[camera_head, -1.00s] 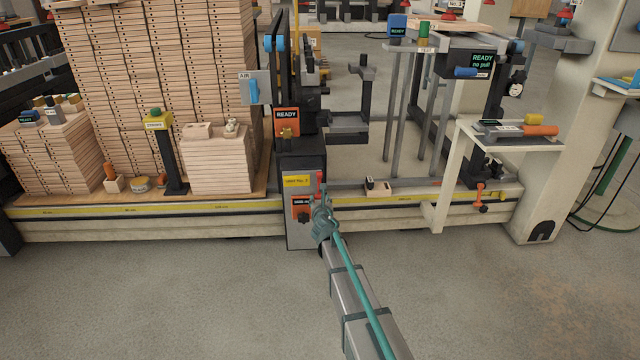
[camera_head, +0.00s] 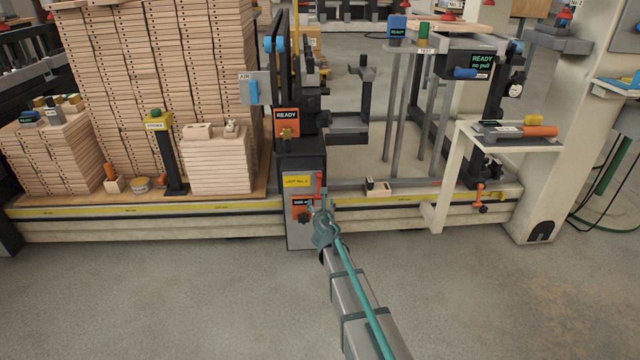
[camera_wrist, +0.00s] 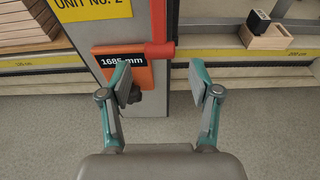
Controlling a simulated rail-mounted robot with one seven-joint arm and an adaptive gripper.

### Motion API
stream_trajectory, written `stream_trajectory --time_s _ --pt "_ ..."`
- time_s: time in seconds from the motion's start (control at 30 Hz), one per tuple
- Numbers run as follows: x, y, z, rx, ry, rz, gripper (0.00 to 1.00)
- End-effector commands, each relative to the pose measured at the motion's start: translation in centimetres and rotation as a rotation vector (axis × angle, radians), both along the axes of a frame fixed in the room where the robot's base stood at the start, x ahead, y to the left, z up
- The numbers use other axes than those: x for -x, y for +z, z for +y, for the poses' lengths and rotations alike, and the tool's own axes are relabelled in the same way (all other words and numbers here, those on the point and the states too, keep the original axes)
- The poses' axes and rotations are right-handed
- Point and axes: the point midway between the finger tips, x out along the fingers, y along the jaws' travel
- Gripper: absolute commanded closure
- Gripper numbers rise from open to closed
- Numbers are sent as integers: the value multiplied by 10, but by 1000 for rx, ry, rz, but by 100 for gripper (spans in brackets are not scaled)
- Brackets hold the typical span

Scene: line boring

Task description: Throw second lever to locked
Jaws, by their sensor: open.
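The red lever (camera_head: 320,184) is on the right side of the grey post (camera_head: 299,236) under the yellow "UNIT No. 2" label (camera_head: 296,181). It hangs down. In the wrist view the red lever (camera_wrist: 158,22) runs down from the top edge, with a short red crosspiece at its lower end. My gripper (camera_head: 322,207) is just below the lever's end; the wrist view shows my gripper (camera_wrist: 160,82) open and empty. The lever's end lies just ahead of the gap between the fingertips, and I see no contact.
An orange "1685 mm" display (camera_wrist: 112,62) and a dark knob (camera_wrist: 134,97) sit close to my left finger. A yellow scale rail (camera_head: 230,207) runs across behind. A small wooden block (camera_head: 379,188) stands right of the post. The floor in front is clear.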

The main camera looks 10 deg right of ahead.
Motion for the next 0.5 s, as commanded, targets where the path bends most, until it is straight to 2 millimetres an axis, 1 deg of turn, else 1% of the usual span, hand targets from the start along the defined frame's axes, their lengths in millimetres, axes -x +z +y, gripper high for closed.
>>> stream_trajectory --time_s 0.03,0.1,0.5 --pt "4 1 0 0 0 0 38" --pt "7 2 1 0 0 0 38" --pt "9 2 1 1 0 0 38"
